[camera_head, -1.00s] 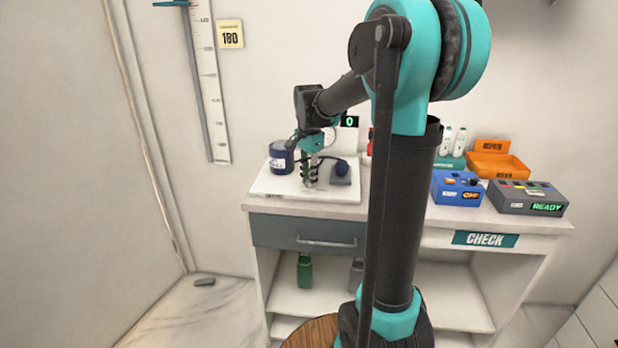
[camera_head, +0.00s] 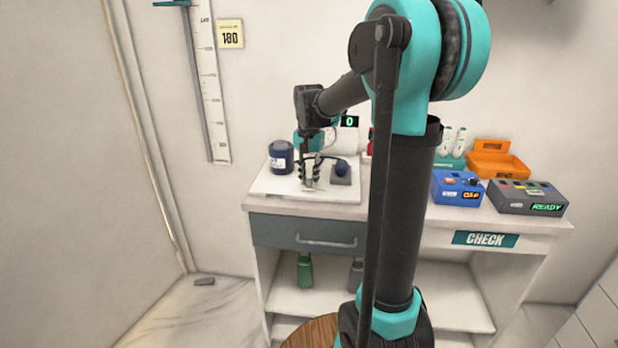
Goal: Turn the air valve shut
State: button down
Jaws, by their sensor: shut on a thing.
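My gripper (camera_head: 309,184) points down over the white tray (camera_head: 280,190) on the left of the counter. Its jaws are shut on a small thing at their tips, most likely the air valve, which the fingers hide. Next to it on the right is a dark blue bulb (camera_head: 341,168) on a grey block, with a dark tube running toward the gripper. A dark blue cylinder with a white label (camera_head: 281,157) stands just left of the gripper. A small display (camera_head: 349,121) behind shows a green 0.
A blue box (camera_head: 458,188), a grey box lit READY (camera_head: 526,198) and an orange tray (camera_head: 498,166) stand on the counter's right. My arm's column hides the counter's middle. A drawer (camera_head: 308,238) and open shelves are below. The floor at left is mostly clear.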

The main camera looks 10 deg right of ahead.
aim_at(309, 180)
jog(key=n, duration=1.1)
jog(key=shift+n, duration=0.5)
jog(key=c, duration=1.3)
grip_release()
jog(key=shift+c, duration=0.2)
notch_tip(309, 180, up, 12)
